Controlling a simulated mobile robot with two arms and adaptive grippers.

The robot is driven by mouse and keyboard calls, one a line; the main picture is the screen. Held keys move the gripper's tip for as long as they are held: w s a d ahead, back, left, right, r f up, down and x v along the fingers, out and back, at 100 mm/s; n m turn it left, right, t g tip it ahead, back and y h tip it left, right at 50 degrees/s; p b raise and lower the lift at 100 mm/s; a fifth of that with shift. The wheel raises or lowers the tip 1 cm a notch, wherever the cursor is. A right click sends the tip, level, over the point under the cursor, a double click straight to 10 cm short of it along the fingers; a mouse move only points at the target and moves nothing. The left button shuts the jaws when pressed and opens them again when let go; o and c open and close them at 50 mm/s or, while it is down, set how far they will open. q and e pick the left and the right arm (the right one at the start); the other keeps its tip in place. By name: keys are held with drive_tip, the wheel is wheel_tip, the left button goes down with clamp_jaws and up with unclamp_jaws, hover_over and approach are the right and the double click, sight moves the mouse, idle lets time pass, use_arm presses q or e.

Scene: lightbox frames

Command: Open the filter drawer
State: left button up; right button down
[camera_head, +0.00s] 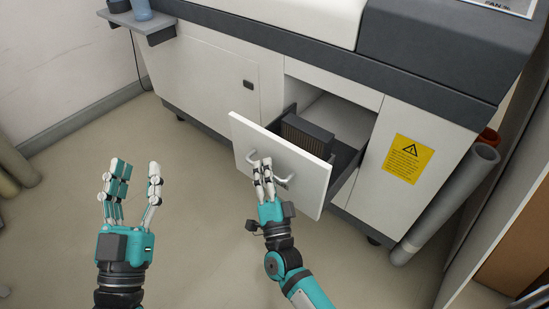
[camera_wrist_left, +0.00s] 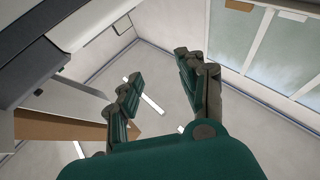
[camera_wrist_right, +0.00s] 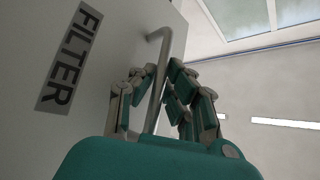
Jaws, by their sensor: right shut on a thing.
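The filter drawer (camera_head: 305,178) stands pulled out from the white machine, its front panel well clear of the cabinet. My right gripper (camera_head: 263,172) is shut on the drawer's metal bar handle (camera_head: 283,181). In the right wrist view the fingers are around the handle (camera_wrist_right: 157,80), beside the panel's FILTER label (camera_wrist_right: 68,58). My left gripper (camera_head: 133,185) is open and empty, left of the drawer and apart from it. It also shows open in the left wrist view (camera_wrist_left: 158,75).
The white machine (camera_head: 205,75) has a closed door panel left of the drawer and a yellow warning label (camera_head: 408,158) at right. A grey tube (camera_head: 446,203) leans at its right side. A small shelf (camera_head: 138,24) juts out at left. The floor (camera_head: 195,220) in front is clear.

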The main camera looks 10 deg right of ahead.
use_arm(q)
drive_tip(key=shift+w+f+g+y, duration=0.3)
drive_tip(key=shift+f+g, duration=0.1)
drive_tip(key=shift+f, duration=0.35)
use_arm(e)
drive_tip(key=shift+s+a+f, duration=0.4)
drive_tip(key=shift+s+a, duration=0.15)
drive_tip(key=c, duration=1.6)
unclamp_jaws()
drive_tip(key=shift+c, duration=0.2)
drive_tip(key=shift+r, duration=0.1)
drive_tip(key=shift+r, duration=0.1)
drive_tip(key=v, duration=1.2)
